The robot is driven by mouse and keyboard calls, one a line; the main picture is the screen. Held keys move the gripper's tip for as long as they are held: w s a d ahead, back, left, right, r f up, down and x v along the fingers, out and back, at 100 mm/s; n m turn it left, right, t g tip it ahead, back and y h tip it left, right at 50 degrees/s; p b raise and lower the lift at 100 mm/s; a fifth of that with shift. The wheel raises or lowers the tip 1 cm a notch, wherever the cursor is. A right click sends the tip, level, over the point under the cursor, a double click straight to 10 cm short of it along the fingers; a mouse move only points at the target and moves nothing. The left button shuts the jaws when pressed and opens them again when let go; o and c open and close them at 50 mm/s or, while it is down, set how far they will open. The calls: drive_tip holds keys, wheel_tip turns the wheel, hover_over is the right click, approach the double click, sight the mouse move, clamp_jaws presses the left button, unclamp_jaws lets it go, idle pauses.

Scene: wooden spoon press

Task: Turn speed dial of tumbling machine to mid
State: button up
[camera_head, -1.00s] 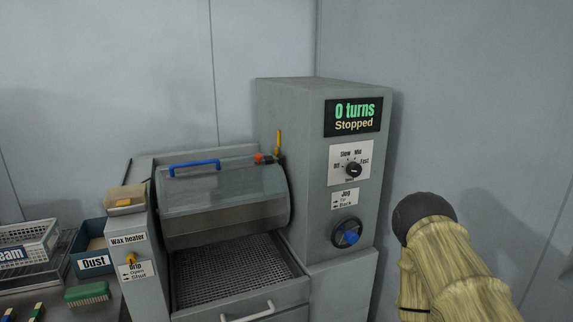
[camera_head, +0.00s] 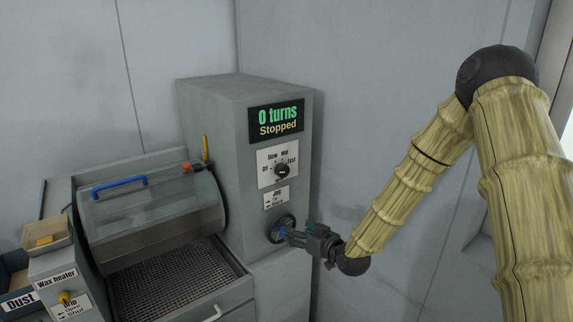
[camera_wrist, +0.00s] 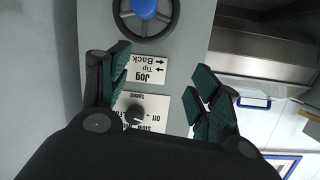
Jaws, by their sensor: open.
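The tumbling machine's control column (camera_head: 205,125) shows "0 turns Stopped" on its display (camera_head: 276,119). The black speed dial (camera_head: 282,170) sits on a white plate with Off, Slow, Mid and Fast marks. I cannot clearly tell where its pointer aims. My gripper (camera_head: 289,235) is open and empty, in front of the blue-centred jog wheel (camera_head: 274,231), below and slightly right of the dial. In the wrist view the scene is inverted: the dial (camera_wrist: 134,112) shows between the spread fingers of my gripper (camera_wrist: 161,60), close to the left finger.
Below the dial is the Jog label (camera_head: 276,197). At left are the clear drum cover (camera_head: 150,205) with a blue handle (camera_head: 119,187), a mesh tray (camera_head: 168,277) and the wax heater (camera_head: 52,285). Bare wall lies right of the column.

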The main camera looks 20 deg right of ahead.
sight(285, 172)
drive_tip(key=w+d+r+t+y+p, duration=0.1)
drive_tip(key=w+d+r+t, duration=0.1)
drive_tip(key=r, duration=0.5)
drive_tip(key=w+d+r+t, duration=0.1)
drive_tip(key=w+r, duration=0.2)
drive_tip(key=r, duration=0.4)
drive_tip(key=shift+n, duration=0.4)
drive_tip(key=p+x, duration=0.1)
drive_tip(key=x, duration=0.2)
drive_tip(key=p+x, duration=0.2)
drive_tip(key=x, duration=0.1)
drive_tip(key=p+x, duration=0.1)
drive_tip(key=x, duration=0.3)
drive_tip(key=shift+w+f+p, duration=0.1)
drive_tip(key=shift+f+p, duration=0.2)
drive_tip(key=shift+p, duration=0.05)
drive_tip(key=c, duration=1)
